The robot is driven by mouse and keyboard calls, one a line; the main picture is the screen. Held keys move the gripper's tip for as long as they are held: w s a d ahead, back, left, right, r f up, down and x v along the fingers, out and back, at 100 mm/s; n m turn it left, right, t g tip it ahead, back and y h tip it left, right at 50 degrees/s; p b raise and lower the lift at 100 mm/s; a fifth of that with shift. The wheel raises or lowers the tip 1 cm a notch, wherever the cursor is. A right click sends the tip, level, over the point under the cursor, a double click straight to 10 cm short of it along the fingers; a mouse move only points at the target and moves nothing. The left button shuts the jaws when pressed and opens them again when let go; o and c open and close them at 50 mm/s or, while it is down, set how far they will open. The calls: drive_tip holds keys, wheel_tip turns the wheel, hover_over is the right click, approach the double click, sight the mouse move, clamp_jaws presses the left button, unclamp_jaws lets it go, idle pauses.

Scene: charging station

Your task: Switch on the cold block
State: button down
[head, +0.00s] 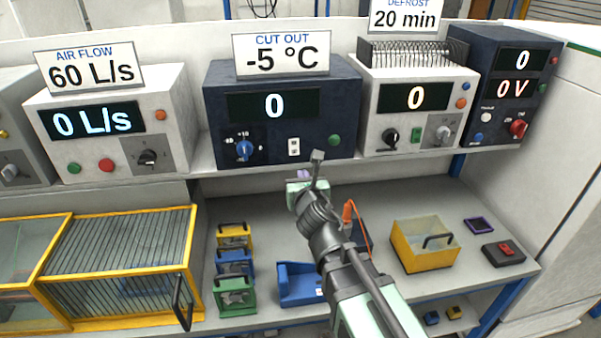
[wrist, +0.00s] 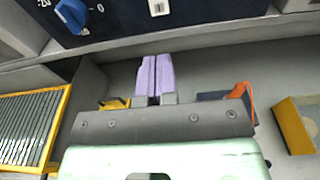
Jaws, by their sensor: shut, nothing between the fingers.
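A dark blue unit (head: 282,145) stands on the shelf under a sign reading "CUT OUT -5 °C" (head: 281,55). Its display (head: 274,106) reads 0. Its front has a blue dial (head: 244,150), a small white switch (head: 294,146) and a green button (head: 335,140). The blue dial (wrist: 72,14) and white switch (wrist: 158,7) also show at the top of the wrist view. No label names a cold block. My gripper (head: 317,157) is shut and empty, just below and right of the white switch in the head view. Its lavender fingers (wrist: 153,76) lie together in the wrist view.
A white air flow unit (head: 115,125) stands left and a white defrost unit (head: 417,115) right. Below lie a yellow-framed cage (head: 190,240), several coloured handled blocks (head: 234,262), a blue holder (head: 300,283), an orange-handled tool (head: 349,212) and a yellow bin (head: 422,245).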

sight(295, 154)
drive_tip(key=b+x, duration=0.1)
drive_tip(key=x, duration=1.1)
drive_tip(key=shift+w, duration=0.1)
drive_tip(key=shift+w+a+f+b, duration=0.1)
drive_tip(key=shift+w+b, duration=0.15)
drive_tip(key=shift+b, duration=0.05)
drive_tip(key=shift+w, duration=0.15)
drive_tip(key=shift+s, duration=0.45)
drive_tip(key=s+d+f+b, duration=0.1)
drive_tip(key=s+d, duration=0.1)
drive_tip(key=s, duration=1.1)
drive_tip(key=shift+s+d+f+b, duration=0.2)
drive_tip(key=shift+d+f+b, duration=0.1)
drive_tip(key=shift+d+b, duration=0.1)
